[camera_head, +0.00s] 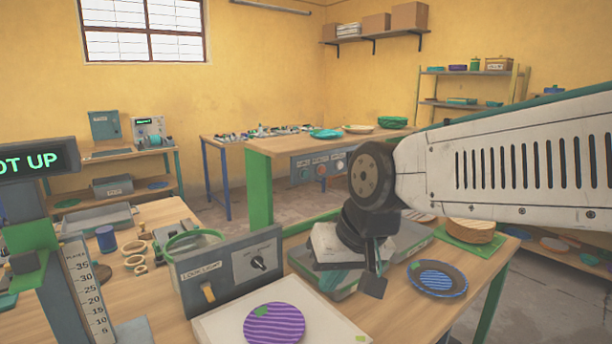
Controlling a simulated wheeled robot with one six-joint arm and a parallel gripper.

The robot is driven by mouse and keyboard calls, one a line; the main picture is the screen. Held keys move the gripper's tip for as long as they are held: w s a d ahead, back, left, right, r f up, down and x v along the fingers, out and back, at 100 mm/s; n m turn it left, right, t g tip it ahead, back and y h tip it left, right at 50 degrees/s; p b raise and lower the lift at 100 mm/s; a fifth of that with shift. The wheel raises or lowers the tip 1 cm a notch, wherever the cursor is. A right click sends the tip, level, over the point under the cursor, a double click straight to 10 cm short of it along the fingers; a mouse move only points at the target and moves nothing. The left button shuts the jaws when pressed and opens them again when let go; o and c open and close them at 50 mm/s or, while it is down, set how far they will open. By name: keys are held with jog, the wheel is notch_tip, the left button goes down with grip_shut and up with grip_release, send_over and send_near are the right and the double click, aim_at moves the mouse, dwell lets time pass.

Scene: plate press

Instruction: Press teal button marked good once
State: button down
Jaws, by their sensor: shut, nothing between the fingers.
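My gripper (373,284) points down at the middle right of the head view, with its dark fingers together and nothing between them. Just behind and left of it is a grey-white device (335,245) with teal parts low down, partly hidden by my wrist. I cannot make out a teal button marked good; it may be hidden behind my arm. A grey panel (318,168) with several small round controls is on the front of the bench behind, its labels too small to read.
A box with a black knob and orange switch (209,292) stands left of my gripper. A purple striped plate (274,324) lies on a white board in front. A blue striped plate (437,279) is to the right. A post with a number scale (88,290) stands at left.

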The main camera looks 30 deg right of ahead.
aim_at(305, 174)
jog(key=w+r+m+t, duration=0.2)
jog(key=w+m+t, duration=0.2)
jog(key=w, duration=0.8)
jog(key=w+d+r+m+t+h, duration=0.2)
jog(key=w+d+m+t+h, duration=0.2)
jog(key=w+d+m+h, duration=0.5)
jog(key=w+d+m, duration=0.3)
jog(key=w+d, duration=0.1)
jog(key=d, duration=0.3)
jog(key=shift+w+h, duration=0.15)
jog(key=shift+h, duration=0.25)
jog(key=shift+w+a, duration=0.25)
jog(key=shift+w, duration=1.2)
jog(key=shift+w+a, duration=0.3)
jog(key=shift+w, duration=1.1)
jog(key=shift+w+a, duration=0.25)
jog(key=shift+w, duration=1.2)
jog(key=shift+w, duration=0.1)
jog(key=shift+w, duration=0.3)
